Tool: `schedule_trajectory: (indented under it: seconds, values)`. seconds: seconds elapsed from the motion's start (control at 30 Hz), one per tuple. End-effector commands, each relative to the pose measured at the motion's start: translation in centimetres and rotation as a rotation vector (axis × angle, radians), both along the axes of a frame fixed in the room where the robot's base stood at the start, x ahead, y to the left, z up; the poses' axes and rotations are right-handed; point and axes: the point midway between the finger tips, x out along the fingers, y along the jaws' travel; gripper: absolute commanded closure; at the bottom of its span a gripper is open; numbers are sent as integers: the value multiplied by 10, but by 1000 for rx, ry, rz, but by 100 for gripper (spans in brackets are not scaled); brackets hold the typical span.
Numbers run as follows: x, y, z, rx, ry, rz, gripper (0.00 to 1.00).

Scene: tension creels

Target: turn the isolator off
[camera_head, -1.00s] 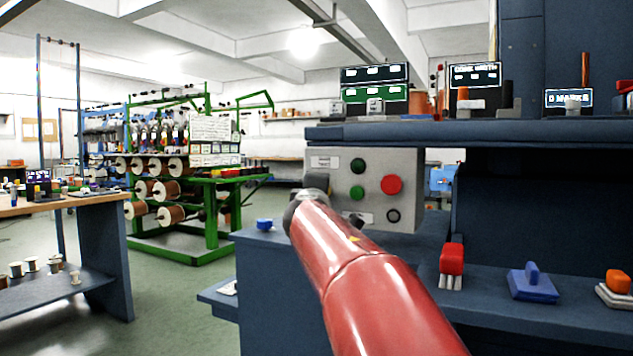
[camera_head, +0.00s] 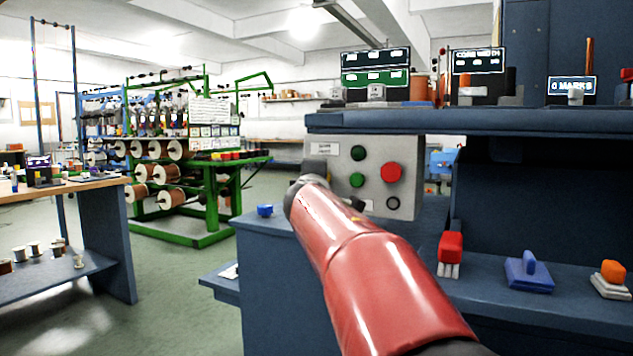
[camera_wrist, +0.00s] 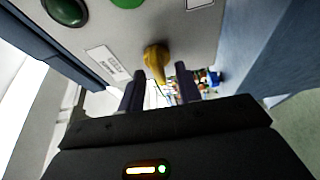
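The yellow handle (camera_wrist: 155,62), which I take for the isolator, sticks out of the grey control panel in the wrist view, beside a white label. My gripper (camera_wrist: 160,80) is open, its two dark fingers apart on either side of the handle's end. I cannot tell whether either finger touches it. In the head view the grey panel (camera_head: 408,160) shows two green buttons, a red button (camera_head: 391,172) and a black round control. My red arm covers the panel's lower left there, hiding the handle and most of the gripper.
A blue shelf (camera_head: 430,121) juts out above the panel. A blue bench to the right carries a red-topped item (camera_head: 450,247), a blue block (camera_head: 528,272) and an orange-topped item (camera_head: 612,272). A green creel rack (camera_head: 210,215) stands left, with open floor before it.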

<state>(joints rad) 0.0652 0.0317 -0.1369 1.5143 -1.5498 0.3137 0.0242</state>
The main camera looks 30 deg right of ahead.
Motion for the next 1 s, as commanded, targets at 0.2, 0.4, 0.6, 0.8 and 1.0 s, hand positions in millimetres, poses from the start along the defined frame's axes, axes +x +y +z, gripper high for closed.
schedule_trajectory:
  seconds: [0.2,0.4,0.6,0.8,1.0]
  values:
    - [0,0,1,0,-1,0,66]
    - [-16,10,0,1,-4,2,66]
    - [-47,27,-2,0,-4,2,66]
    - [-65,37,-2,1,-2,1,66]
    - [-68,39,-2,0,0,0,66]
